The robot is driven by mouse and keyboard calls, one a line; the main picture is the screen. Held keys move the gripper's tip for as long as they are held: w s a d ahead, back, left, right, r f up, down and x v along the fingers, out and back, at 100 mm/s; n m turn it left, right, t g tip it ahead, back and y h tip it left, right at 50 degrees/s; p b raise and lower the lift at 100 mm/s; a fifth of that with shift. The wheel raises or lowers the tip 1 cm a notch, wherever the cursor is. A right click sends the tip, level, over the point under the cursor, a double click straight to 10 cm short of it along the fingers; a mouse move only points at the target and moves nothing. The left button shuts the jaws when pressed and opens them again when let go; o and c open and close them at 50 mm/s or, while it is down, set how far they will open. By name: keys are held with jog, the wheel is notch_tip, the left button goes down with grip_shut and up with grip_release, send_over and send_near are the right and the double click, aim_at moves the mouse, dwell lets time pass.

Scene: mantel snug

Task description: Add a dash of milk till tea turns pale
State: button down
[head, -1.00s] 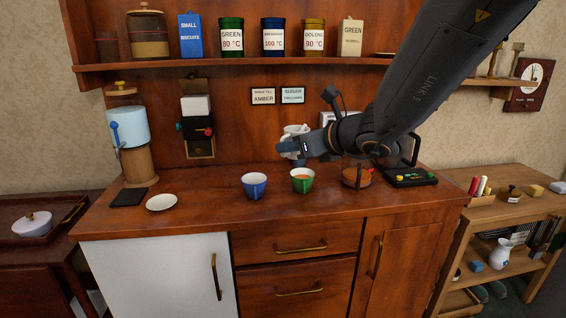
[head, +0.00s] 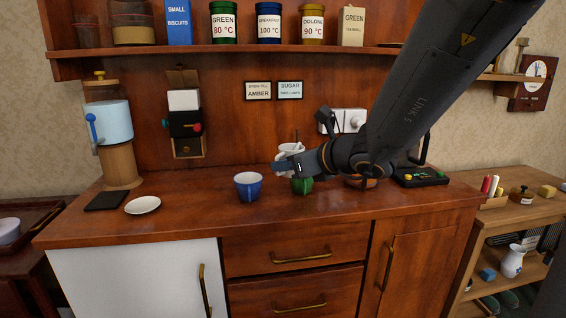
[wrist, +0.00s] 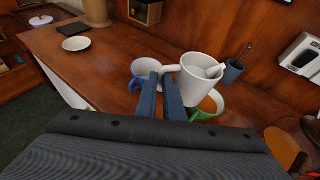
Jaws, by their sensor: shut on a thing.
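My gripper (head: 284,168) is shut on the handle of a white jug (head: 291,148). In the wrist view the jug (wrist: 195,90) is at the fingertips (wrist: 166,82), above and beside the green cup. The green cup (head: 302,187) stands on the counter, its top partly hidden by my gripper. Orange-brown tea (wrist: 208,104) shows inside it in the wrist view. I cannot tell how far the jug is tilted, and no milk stream shows.
A slate-blue pot with a spoon (wrist: 233,71) stands behind the jug. A white saucer (head: 142,205) and a dark pad (head: 105,201) lie at the left of the counter (head: 200,220). A black tray (head: 420,177) lies at the right. The front strip is clear.

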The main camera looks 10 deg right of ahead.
notch_tip(320, 180, up, 4)
jog(key=m+g+y+p, duration=0.1)
jog(key=m+g+p, duration=0.1)
jog(key=p, duration=1.3)
jog(key=shift+r+m+y, duration=0.1)
jog(key=shift+m+y, duration=0.3)
jog(key=shift+m, duration=0.3)
jog(key=shift+d+r+m+p, duration=0.1)
jog(key=shift+r+m+p, duration=0.15)
jog(key=shift+p, duration=0.55)
jog(key=shift+w+r+m+g+y+p, duration=0.1)
jog(key=shift+r+m+g+y+p, duration=0.25)
jog(key=shift+p, duration=0.5)
jog(key=shift+w+d+p, duration=0.1)
jog(key=shift+d+p, duration=0.1)
jog(key=shift+p, duration=0.65)
jog(key=shift+w+d+r+m+g+y+p, duration=0.15)
jog(key=shift+m+g+y+p, duration=0.2)
jog(key=shift+p, duration=0.3)
